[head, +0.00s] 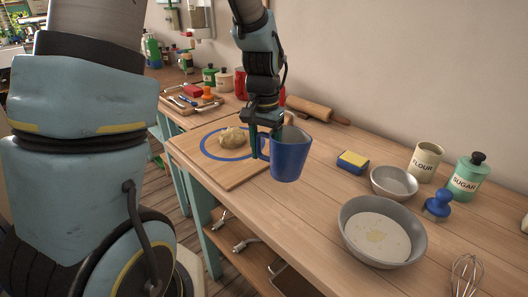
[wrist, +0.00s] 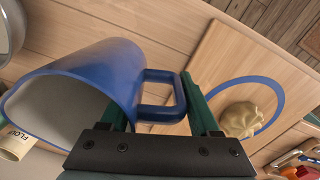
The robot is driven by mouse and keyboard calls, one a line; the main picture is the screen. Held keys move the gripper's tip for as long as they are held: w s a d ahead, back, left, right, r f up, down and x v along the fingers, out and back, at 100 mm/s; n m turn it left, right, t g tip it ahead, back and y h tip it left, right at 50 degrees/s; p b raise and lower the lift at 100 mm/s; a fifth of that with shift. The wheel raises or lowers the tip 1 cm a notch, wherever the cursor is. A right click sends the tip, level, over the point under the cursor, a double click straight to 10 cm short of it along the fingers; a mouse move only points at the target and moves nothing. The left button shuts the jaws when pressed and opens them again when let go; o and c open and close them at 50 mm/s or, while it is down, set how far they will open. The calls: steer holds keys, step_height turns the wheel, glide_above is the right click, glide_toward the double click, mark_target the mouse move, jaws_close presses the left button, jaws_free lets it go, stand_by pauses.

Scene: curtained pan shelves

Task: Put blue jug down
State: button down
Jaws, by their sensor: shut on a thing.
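The blue jug (head: 290,158) is in the middle of the head view, above or at the wooden counter near its front edge; I cannot tell whether its base touches. It looks upright. In the wrist view the blue jug (wrist: 85,85) fills the left, with its pale inside showing. My gripper (head: 262,140) is shut on the jug's handle, on its left side; in the wrist view the handle (wrist: 160,112) lies between the fingers of my gripper (wrist: 160,105).
A cutting board (head: 190,150) with a blue ring and a dough lump (head: 232,137) lies left of the jug. A large bowl (head: 382,233), a small bowl (head: 394,183), a sponge (head: 352,162) and a blue-handled stamp (head: 438,205) stand right. Counter between jug and large bowl is clear.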

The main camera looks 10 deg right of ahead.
mark_target(264, 132)
steer(key=shift+f+b, duration=1.55)
steer(key=shift+f, duration=1)
steer(key=shift+f+b, duration=0.45)
steer(key=shift+f, duration=0.25)
steer(key=shift+f, duration=0.3)
steer(key=shift+c, duration=0.2)
jaws_free()
steer(key=r+b, duration=0.1)
steer(key=r, duration=0.4)
steer(key=r+b, duration=0.1)
steer(key=r, duration=0.4)
steer(key=shift+a+r, duration=0.2)
steer(key=shift+r, duration=0.2)
